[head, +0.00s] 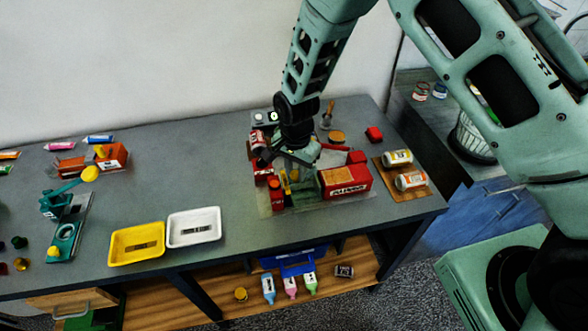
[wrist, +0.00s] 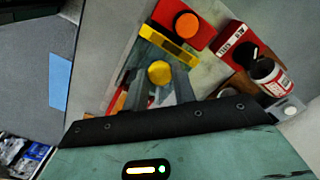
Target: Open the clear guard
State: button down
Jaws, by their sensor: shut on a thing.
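A red machine (head: 345,180) with white lettering stands toward the right of the grey table. My gripper (head: 292,164) reaches down over its left part. In the wrist view the grey fingers of my gripper (wrist: 160,90) close around a round yellow knob (wrist: 160,72). A yellow bar (wrist: 168,45) and a red block with an orange button (wrist: 187,24) lie just beyond the fingers. The clear guard itself is hard to make out. I cannot tell its edges or how far it stands open, and my arm hides part of the machine.
A red-and-white can (wrist: 270,76) stands close to the gripper's right in the wrist view. Two cans lie on a wooden board (head: 403,193) right of the machine. White (head: 193,243) and yellow (head: 136,261) trays sit to the left. The table's back middle is clear.

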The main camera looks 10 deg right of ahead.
jog(key=d+b, duration=0.2)
jog(key=d, duration=0.8)
jog(key=shift+d, duration=0.35)
jog(key=c, duration=1.1)
grip_release()
jog(key=shift+r, duration=0.15)
notch_tip(320, 180, up, 17)
jog(key=b, duration=0.4)
jog(key=shift+r, duration=0.1)
